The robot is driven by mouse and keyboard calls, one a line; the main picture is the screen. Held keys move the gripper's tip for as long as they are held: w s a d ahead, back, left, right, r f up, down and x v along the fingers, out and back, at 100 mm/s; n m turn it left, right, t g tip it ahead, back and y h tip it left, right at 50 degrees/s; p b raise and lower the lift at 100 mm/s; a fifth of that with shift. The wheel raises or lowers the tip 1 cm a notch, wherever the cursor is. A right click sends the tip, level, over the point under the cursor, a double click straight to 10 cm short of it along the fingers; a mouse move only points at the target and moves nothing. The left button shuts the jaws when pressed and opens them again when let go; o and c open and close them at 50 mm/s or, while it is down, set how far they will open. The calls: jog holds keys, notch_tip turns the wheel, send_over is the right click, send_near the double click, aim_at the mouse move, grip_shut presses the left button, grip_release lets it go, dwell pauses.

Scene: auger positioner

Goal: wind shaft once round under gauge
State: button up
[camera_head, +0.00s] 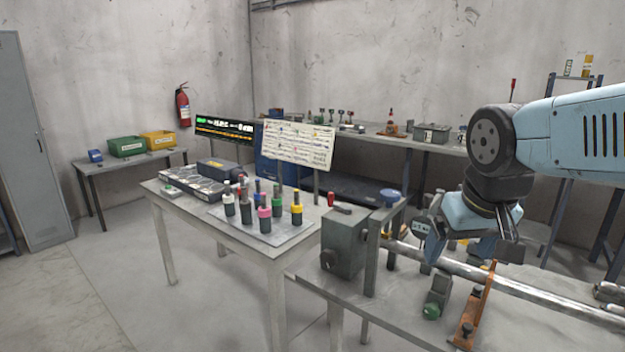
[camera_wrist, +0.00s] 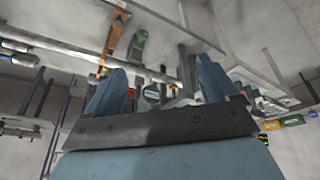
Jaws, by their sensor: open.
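The shaft (camera_head: 530,284) is a long bright metal rod lying across the bench on the right. Its left end runs toward a grey-green housing (camera_head: 343,243). My gripper (camera_head: 458,247) is above the shaft near that housing, fingers pointing down and apart with nothing between them. In the wrist view my blue gripper fingers (camera_wrist: 160,80) stand open, and the shaft (camera_wrist: 70,57) crosses beyond them. A small grey unit with a pale label (camera_wrist: 151,93) shows between the fingers. I cannot tell whether it is the gauge. My gripper hides part of the bench behind it.
An orange bracket (camera_head: 477,305) stands at the shaft, and a small block with a green knob (camera_head: 437,297) is in front of it. Left is a table (camera_head: 190,209) with several coloured-collar tools. A display (camera_head: 225,128) and a paper chart (camera_head: 298,144) stand behind it.

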jog(key=shift+s+r+t, duration=0.7)
jog(key=shift+s+r, duration=0.1)
jog(key=shift+r, duration=0.15)
jog(key=shift+c, duration=0.2)
